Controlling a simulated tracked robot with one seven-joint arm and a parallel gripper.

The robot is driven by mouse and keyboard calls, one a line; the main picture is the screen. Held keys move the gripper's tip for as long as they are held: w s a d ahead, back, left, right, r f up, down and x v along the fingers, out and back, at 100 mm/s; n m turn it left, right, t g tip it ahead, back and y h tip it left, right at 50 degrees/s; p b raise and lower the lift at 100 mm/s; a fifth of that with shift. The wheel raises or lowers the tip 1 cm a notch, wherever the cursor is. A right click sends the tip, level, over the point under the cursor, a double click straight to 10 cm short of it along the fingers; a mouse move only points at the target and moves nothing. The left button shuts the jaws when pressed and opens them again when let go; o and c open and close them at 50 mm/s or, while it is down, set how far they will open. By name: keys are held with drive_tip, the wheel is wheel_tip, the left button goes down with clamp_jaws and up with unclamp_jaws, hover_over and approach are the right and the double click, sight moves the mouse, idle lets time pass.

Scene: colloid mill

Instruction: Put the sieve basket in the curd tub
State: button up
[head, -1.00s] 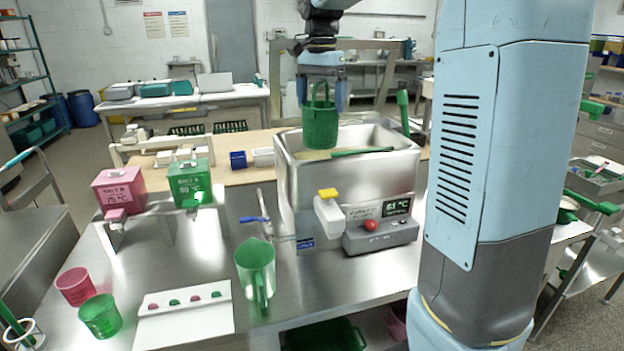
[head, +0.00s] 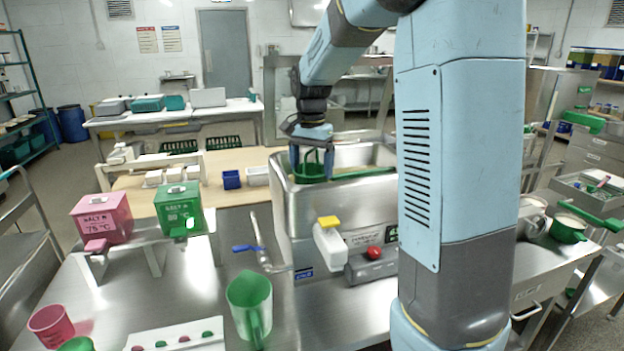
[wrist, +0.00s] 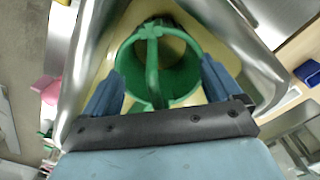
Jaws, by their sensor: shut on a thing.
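The sieve basket (head: 309,174) is green with a hoop handle. In the head view only its upper part shows, inside the steel curd tub (head: 304,208) near its left end; the rim hides the lower part. Whether the basket touches the tub floor is hidden.
A green paddle (head: 362,172) lies across the tub's right part. A white bottle with a yellow top (head: 329,240) and a control box with a red button (head: 374,253) stand in front. A green jug (head: 250,305) and pink and green dispensers (head: 180,208) are left.

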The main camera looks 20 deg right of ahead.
drive_tip(key=shift+f, duration=1.8)
drive_tip(key=o, duration=1)
